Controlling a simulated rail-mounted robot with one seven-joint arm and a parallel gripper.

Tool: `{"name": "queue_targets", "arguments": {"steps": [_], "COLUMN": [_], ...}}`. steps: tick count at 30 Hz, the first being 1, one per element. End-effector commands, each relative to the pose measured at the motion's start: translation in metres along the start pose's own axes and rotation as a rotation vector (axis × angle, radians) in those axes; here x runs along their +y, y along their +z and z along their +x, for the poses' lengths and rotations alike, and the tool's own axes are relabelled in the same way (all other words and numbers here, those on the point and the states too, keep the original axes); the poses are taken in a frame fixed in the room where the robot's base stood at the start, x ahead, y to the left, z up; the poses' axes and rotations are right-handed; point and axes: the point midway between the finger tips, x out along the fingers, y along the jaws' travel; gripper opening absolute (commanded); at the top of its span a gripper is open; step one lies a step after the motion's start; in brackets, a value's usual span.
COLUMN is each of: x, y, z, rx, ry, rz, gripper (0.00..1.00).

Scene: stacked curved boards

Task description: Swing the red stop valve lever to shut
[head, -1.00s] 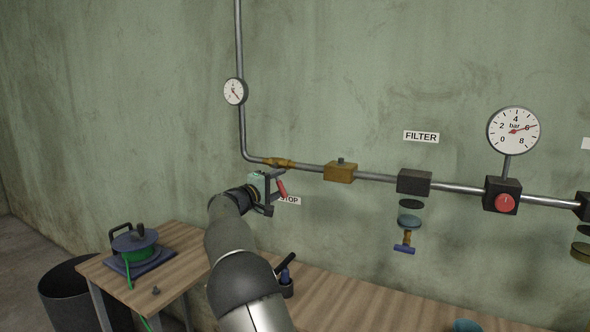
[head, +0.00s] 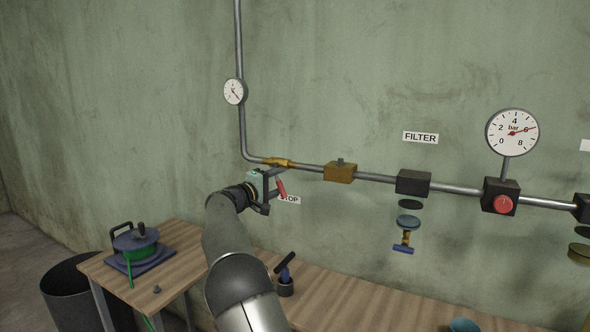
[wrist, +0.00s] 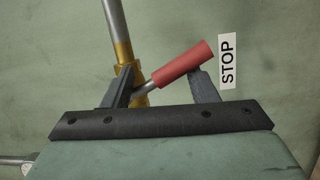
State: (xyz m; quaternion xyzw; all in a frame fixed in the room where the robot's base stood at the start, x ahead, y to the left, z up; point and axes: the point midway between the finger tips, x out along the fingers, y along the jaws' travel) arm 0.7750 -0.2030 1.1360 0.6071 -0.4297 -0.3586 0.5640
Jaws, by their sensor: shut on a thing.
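The brass stop valve (head: 278,162) sits on the pipe at the middle left of the head view, and in the wrist view (wrist: 124,52). Its lever has a grey stem and a red grip (wrist: 183,64). In the head view the red lever (head: 282,188) points down and slightly right, at an angle to the pipe. My gripper (head: 275,190) is at the lever, its fingers on either side of it. In the wrist view my gripper (wrist: 161,77) is shut on the lever, which lies slantwise between the fingers. The exact contact is partly hidden.
The STOP label (head: 290,200) is on the wall right beside the lever. A brass block (head: 340,173), the black filter head (head: 413,182) and a red-knobbed regulator (head: 502,197) follow along the pipe.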

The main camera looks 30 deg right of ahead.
Motion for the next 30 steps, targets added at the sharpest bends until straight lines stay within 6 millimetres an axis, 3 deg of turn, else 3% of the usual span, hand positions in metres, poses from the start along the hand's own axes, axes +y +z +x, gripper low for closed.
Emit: {"name": "queue_targets", "arguments": {"steps": [1,21,30], "x": [-0.008,-0.010,-0.006], "y": [-0.023,-0.018,-0.016], "z": [-0.017,-0.076,-0.081], "rx": [0.070,0.060,0.054], "ry": [-0.014,-0.014,-0.014], "rz": [-0.017,-0.014,-0.012], "gripper": [0.38,0.38,0.38]}}
